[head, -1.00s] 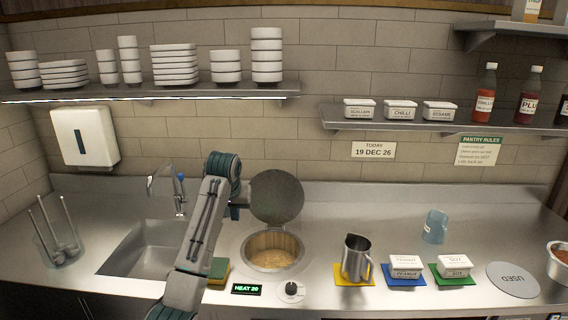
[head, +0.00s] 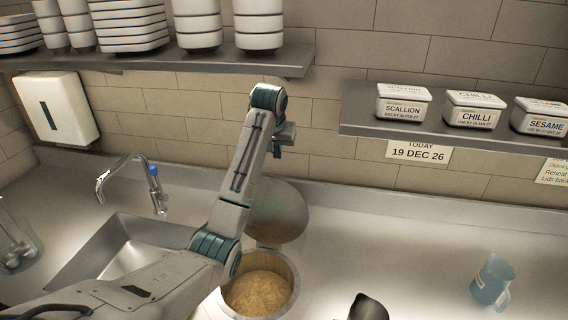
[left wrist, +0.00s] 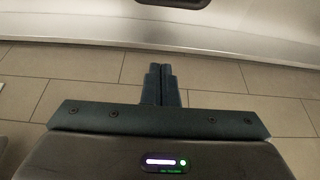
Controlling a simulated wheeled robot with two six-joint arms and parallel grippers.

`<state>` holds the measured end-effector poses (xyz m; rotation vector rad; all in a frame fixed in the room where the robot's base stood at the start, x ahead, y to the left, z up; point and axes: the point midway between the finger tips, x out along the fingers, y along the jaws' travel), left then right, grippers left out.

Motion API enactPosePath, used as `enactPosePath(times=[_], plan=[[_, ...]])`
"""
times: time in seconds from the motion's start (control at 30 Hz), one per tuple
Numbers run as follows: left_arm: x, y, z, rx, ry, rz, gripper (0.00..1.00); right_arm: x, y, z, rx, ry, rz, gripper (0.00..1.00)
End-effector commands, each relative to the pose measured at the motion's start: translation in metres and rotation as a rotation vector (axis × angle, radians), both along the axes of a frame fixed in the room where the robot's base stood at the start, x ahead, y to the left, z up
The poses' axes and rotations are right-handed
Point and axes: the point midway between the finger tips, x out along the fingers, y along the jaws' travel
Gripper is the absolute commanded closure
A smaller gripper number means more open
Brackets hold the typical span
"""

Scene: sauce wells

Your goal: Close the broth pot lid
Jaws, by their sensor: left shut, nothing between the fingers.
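The broth pot (head: 292,285) is sunk in the counter at the lower middle of the head view, with tan broth (head: 258,294) inside. Its round metal lid (head: 282,222) stands open, raised at the back of the pot. My left arm covers part of the lid's left side and the pot's left edge. My left gripper (head: 283,139) is above the lid, in front of the tiled wall, apart from the lid. In the left wrist view its two dark fingers (left wrist: 160,84) are together and empty. My right gripper is not in view.
A shelf of white dishes (head: 200,60) hangs above left, and a shelf with labelled tubs (head: 402,104) above right. A sink (head: 125,250) and tap (head: 152,178) lie left. A dark-rimmed jug (head: 368,308) and blue cup (head: 493,281) stand right. Counter between pot and cup is mostly clear.

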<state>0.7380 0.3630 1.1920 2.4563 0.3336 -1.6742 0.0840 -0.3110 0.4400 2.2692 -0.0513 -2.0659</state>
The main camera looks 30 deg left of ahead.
Motion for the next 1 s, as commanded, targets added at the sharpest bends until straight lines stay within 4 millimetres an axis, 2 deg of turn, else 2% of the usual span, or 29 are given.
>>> enactPosePath(times=[0.17, 0.57, 0.8, 1.0], plan=[[0.007, 0.002, -0.019, -0.001, 0.006, 0.0, 1.0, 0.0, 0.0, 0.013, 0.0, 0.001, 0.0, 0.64], [0.033, 0.009, -0.089, -0.002, 0.006, 0.0, 1.0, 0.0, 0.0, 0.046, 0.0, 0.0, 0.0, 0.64], [0.008, 0.002, -0.089, 0.0, 0.001, 0.0, 1.0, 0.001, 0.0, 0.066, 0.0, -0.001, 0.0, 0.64], [-0.003, -0.001, -0.091, 0.0, 0.001, 0.0, 1.0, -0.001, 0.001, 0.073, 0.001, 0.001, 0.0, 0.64]])
